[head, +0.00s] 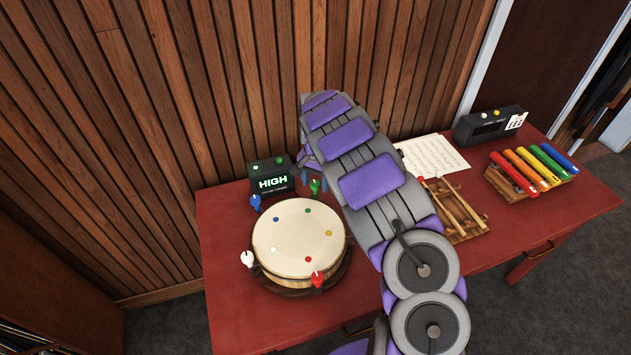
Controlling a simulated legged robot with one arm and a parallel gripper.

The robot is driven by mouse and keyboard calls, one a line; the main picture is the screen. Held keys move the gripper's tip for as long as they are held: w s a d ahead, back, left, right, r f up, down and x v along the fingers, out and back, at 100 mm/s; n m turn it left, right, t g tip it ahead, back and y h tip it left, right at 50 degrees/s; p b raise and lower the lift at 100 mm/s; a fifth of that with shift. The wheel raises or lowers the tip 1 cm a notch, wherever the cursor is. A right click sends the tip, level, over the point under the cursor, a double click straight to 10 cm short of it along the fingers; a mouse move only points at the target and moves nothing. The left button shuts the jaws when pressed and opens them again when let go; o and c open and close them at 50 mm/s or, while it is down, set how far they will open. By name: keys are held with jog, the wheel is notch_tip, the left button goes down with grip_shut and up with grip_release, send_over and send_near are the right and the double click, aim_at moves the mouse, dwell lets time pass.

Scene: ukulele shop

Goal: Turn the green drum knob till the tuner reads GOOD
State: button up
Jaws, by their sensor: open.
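The round drum (297,240) with a cream skin stands on a dark round base on the red table. Its green knob (315,187) is at the far right of the rim. The black tuner (273,181) behind the drum reads HIGH in green letters. My gripper (314,182) points down at the green knob, with its fingers open and seen on either side of it. My arm hides the upper part of the gripper, and I cannot tell whether the fingers touch the knob.
The drum also has blue (256,202), white (248,259) and red (318,280) knobs. To the right are a paper sheet (432,156), a wooden rack (458,212), a second black box (487,125) and a colored xylophone (535,168). A slatted wooden wall (250,80) stands behind the table.

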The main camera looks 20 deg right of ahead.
jog(key=shift+a, duration=0.1)
jog(key=c, duration=1)
jog(key=shift+c, duration=0.2)
jog(key=shift+r+n+p, duration=0.15)
jog(key=shift+n+p, duration=0.15)
jog(key=shift+p, duration=0.15)
jog(key=shift+n+p, duration=0.9)
jog(key=shift+p, duration=0.05)
jog(key=shift+n+p, duration=1.3)
jog(key=shift+n, duration=0.4)
jog(key=o, duration=1)
